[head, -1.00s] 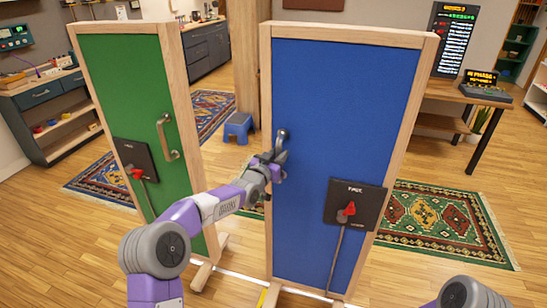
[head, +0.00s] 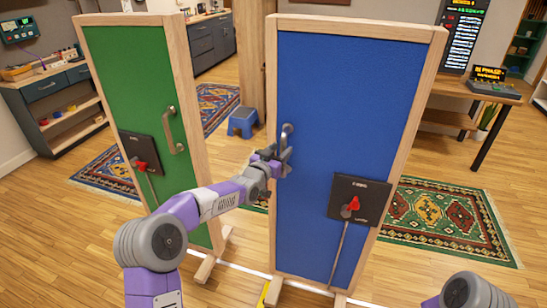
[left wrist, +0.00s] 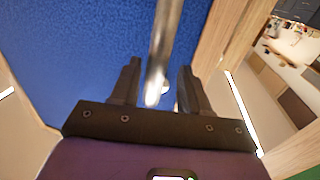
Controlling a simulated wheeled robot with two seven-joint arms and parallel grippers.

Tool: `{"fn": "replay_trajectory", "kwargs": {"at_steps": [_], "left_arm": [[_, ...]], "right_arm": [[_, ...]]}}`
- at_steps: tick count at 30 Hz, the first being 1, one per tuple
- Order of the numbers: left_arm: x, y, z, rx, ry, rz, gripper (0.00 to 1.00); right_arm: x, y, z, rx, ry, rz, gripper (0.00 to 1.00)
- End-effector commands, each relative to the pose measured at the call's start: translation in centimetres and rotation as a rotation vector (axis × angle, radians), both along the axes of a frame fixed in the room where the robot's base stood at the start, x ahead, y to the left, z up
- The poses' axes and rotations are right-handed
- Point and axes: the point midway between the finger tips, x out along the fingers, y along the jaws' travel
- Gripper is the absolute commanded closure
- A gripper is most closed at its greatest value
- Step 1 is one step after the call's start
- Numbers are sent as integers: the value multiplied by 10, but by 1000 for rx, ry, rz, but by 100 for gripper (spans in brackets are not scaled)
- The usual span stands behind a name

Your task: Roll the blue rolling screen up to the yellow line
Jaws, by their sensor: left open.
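The blue rolling screen (head: 330,120) stands upright in a pale wood frame, right of centre in the head view. Its metal handle (head: 286,136) is near its left edge. A black panel (head: 358,201) with a red lever sits lower on it. My left gripper (head: 283,161) is at the handle. In the left wrist view, the open fingers (left wrist: 160,85) stand either side of the handle bar (left wrist: 165,45), with gaps visible. A short yellow strip (head: 264,294) shows on the floor by the screen's lower left foot; whether it is the yellow line is unclear. My right gripper is not in view.
A green screen (head: 140,110) with its own handle and red lever stands to the left. A white line (head: 247,270) runs along the floor. A blue stool (head: 242,122), patterned rugs (head: 440,215) and a wooden desk (head: 470,92) lie behind. Open wooden floor is in front.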

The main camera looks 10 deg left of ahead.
Motion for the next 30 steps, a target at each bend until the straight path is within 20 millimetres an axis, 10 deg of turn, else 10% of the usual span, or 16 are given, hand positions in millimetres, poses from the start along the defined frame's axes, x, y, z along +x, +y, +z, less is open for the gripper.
{"fn": "replay_trajectory", "kwargs": {"at_steps": [13,30], "left_arm": [[-52,16,0,0,1,3,54],[-61,13,-24,-16,62,-1,54]], "right_arm": [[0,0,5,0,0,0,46],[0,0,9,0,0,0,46]]}}
